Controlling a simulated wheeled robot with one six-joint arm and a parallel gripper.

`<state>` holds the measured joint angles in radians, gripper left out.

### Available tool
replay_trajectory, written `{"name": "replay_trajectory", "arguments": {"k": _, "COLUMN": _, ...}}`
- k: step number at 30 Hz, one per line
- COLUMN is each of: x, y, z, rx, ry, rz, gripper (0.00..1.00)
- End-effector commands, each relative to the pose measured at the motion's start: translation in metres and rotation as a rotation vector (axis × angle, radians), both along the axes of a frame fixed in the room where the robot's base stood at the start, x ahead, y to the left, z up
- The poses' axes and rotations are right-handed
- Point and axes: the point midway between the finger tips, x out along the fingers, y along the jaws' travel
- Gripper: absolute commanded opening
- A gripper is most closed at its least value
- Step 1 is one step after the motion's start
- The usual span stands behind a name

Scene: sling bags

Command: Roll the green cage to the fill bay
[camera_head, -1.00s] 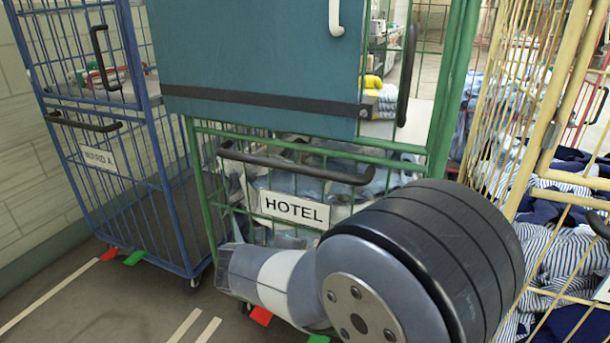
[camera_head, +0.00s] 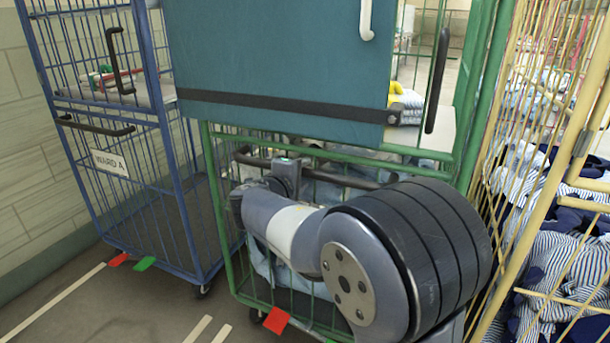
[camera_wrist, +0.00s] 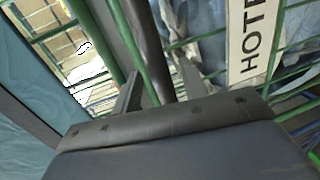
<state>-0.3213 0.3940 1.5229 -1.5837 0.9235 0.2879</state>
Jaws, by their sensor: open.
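The green cage (camera_head: 212,185) stands in the middle of the head view, with a teal panel (camera_head: 280,60) across its upper front and laundry inside. Its dark handle bar (camera_head: 345,180) runs across the front below the panel. My gripper (camera_wrist: 158,78) is open, and in the wrist view the dark handle bar (camera_wrist: 146,40) lies between its two fingers. In the wrist view the HOTEL label (camera_wrist: 250,50) is just right of the fingers. My arm hides that label in the head view. I cannot make out the fill bay.
A blue cage (camera_head: 165,130) labelled WARD A stands close on the left by the wall. A yellow cage (camera_head: 530,130) with striped laundry stands close on the right.

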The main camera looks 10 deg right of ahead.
Motion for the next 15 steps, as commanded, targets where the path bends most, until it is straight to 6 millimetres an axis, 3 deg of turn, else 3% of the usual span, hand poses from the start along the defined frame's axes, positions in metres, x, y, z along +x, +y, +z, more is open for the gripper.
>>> {"name": "replay_trajectory", "arguments": {"k": 6, "x": 0.015, "y": -0.011, "z": -0.004, "rx": 0.0, "ry": 0.0, "rz": -0.001, "gripper": 0.42}}
{"name": "replay_trajectory", "arguments": {"k": 15, "x": 0.017, "y": -0.012, "z": -0.004, "rx": -0.001, "ry": 0.001, "rz": 0.0, "gripper": 0.42}}
